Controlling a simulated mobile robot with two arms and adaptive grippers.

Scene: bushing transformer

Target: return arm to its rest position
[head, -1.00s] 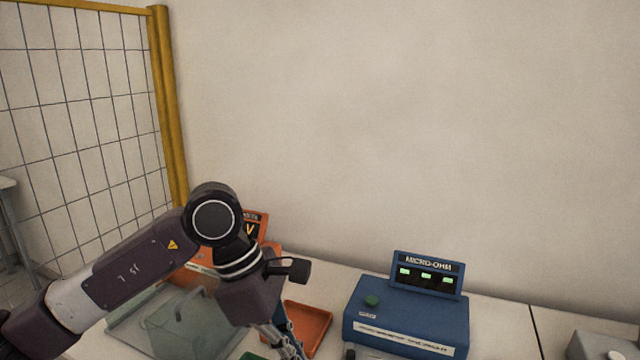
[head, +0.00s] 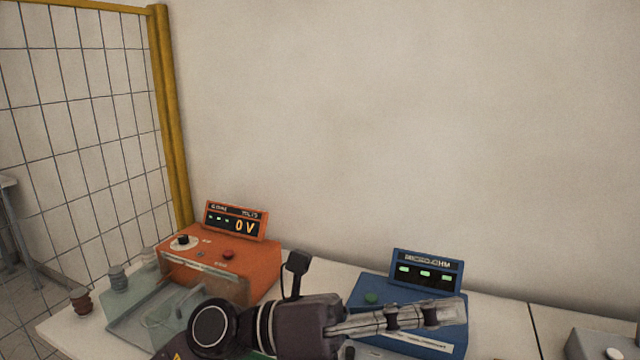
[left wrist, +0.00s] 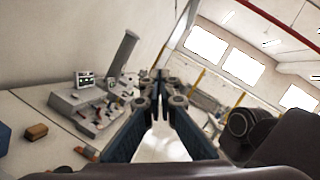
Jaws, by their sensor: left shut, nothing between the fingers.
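My left gripper (head: 425,316) lies low in the head view, pointing to the right in front of the blue micro-ohm meter. It is shut with nothing held. In the left wrist view its fingers (left wrist: 160,85) meet at the tips, and no object is between them. The left arm's wrist comes up from the bottom edge of the head view; the rest of the arm is out of frame. My right gripper is not in the head view.
An orange voltage tester (head: 222,262) reading 0 V stands at the left, with a clear box (head: 150,318) before it. The blue micro-ohm meter (head: 365,292) is partly hidden by my gripper. A grey box (head: 600,340) is at the right. A yellow-framed mesh fence (head: 168,110) stands left.

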